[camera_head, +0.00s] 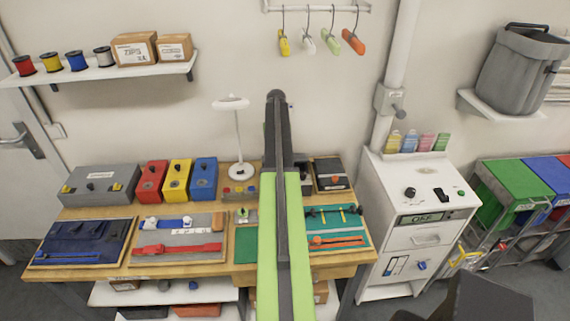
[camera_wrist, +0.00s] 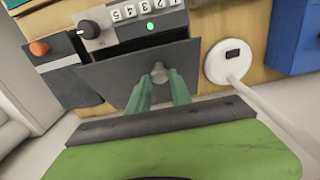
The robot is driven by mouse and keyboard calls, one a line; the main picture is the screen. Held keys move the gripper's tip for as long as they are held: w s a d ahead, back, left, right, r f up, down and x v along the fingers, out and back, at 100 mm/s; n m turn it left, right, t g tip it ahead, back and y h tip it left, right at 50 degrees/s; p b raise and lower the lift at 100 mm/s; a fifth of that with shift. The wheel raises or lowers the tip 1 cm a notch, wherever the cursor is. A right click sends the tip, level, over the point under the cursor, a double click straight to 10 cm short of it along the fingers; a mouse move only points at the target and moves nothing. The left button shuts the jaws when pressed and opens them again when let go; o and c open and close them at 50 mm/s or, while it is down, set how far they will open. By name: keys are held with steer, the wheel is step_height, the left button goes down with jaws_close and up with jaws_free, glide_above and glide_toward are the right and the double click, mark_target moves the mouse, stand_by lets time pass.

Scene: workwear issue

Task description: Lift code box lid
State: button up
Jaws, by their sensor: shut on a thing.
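In the head view my green and dark arm covers most of the code box, and the gripper is hidden.
A desk lamp (camera_head: 237,132) stands close by; its white base (camera_wrist: 222,66) is just right of the lid. A black box with an orange button (camera_wrist: 39,48) is at left. Red (camera_head: 151,183), yellow (camera_head: 177,182) and blue (camera_head: 204,179) boxes line the bench's back.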

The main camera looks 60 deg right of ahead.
steer(key=shift+w+d+r, duration=0.15)
steer(key=shift+r, duration=0.1)
steer(key=shift+w+d+r+p, duration=0.45)
steer(key=shift+d+r+p, duration=0.15)
steer(key=shift+r+p, duration=0.15)
steer(key=shift+w+d+r+p, duration=0.5)
steer(key=shift+d+r+p, duration=0.1)
steer(key=shift+d, duration=0.1)
